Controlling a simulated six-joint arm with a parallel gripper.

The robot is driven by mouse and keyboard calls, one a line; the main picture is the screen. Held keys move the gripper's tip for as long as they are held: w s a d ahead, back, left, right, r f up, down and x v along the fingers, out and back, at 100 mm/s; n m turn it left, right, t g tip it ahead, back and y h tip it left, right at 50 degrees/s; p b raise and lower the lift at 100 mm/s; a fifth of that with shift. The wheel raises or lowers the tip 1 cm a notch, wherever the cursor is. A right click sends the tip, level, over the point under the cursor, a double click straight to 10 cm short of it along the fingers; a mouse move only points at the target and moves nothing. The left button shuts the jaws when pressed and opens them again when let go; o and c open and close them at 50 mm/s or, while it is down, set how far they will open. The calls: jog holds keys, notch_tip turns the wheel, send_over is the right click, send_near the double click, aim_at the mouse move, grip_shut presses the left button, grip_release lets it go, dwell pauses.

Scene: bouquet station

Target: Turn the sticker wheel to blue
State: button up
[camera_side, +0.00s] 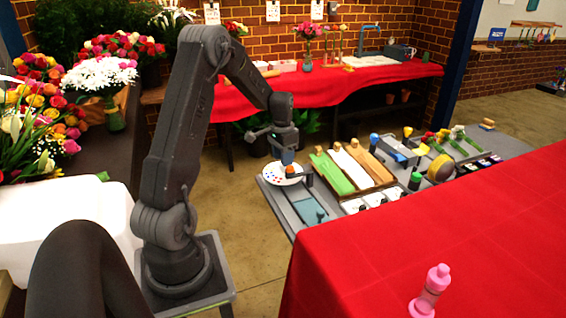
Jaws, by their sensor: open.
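The sticker wheel (272,177) is a white disc with small coloured dots around it, at the left end of the grey work board. A small orange piece shows on its top near the right side. My gripper (288,161) points down just above the wheel, over its far middle part. Its jaws are open, though the fingers are small and dark here. I cannot tell whether the fingertips touch the wheel. The gripper hides part of the wheel, and I cannot read which colour is selected.
A dark post (308,176) stands right of the wheel. Green, white and tan rolls (352,168) lie further right, with a tape roll (440,168) beyond. A red-covered table (450,240) fills the front right, bearing a pink bottle (431,290). Flowers stand at left.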

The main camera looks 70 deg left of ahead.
jog(key=shift+f, duration=1.1)
jog(key=c, duration=0.6)
